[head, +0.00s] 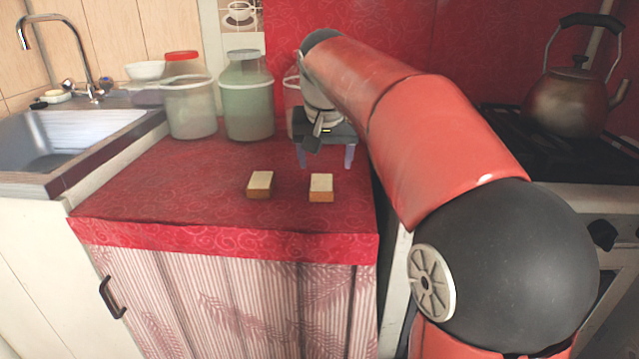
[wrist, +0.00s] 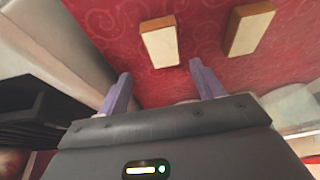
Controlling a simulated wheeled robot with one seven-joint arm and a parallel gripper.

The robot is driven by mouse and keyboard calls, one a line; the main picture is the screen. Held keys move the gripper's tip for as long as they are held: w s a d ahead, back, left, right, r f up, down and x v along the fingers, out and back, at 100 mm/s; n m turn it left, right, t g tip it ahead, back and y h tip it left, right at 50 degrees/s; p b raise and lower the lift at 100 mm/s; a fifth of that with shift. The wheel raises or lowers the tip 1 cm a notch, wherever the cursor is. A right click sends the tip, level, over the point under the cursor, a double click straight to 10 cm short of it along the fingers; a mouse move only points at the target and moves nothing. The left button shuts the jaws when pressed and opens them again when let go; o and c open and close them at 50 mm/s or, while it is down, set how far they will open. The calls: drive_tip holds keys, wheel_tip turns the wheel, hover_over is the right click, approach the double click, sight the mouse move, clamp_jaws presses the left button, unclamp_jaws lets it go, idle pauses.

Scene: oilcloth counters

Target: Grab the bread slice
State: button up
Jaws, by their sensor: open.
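Two bread slices lie flat and apart on the red oilcloth counter. The left bread slice (head: 260,185) and the right bread slice (head: 321,187) have pale tops and brown crust edges. In the wrist view one slice (wrist: 160,42) is just beyond the fingers, near the middle, and the other slice (wrist: 250,28) is farther right. My gripper (head: 325,163) is open and empty, above the counter and behind the right slice in the head view. Its two purple fingers (wrist: 158,88) point toward the counter, touching neither slice.
A green-tinted jar (head: 248,100), a clear container (head: 190,108) and a white bowl (head: 145,70) stand at the back left. A sink (head: 70,135) is on the left. A kettle (head: 570,98) sits on the stove at right. The counter's front left (head: 160,205) is clear.

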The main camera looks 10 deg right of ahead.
sight(322, 181)
drive_tip(key=x, duration=0.6)
drive_tip(key=shift+s+a+f, duration=0.1)
drive_tip(key=shift+a+f, duration=0.05)
drive_tip(key=shift+a, duration=0.25)
drive_tip(key=c, duration=1.1)
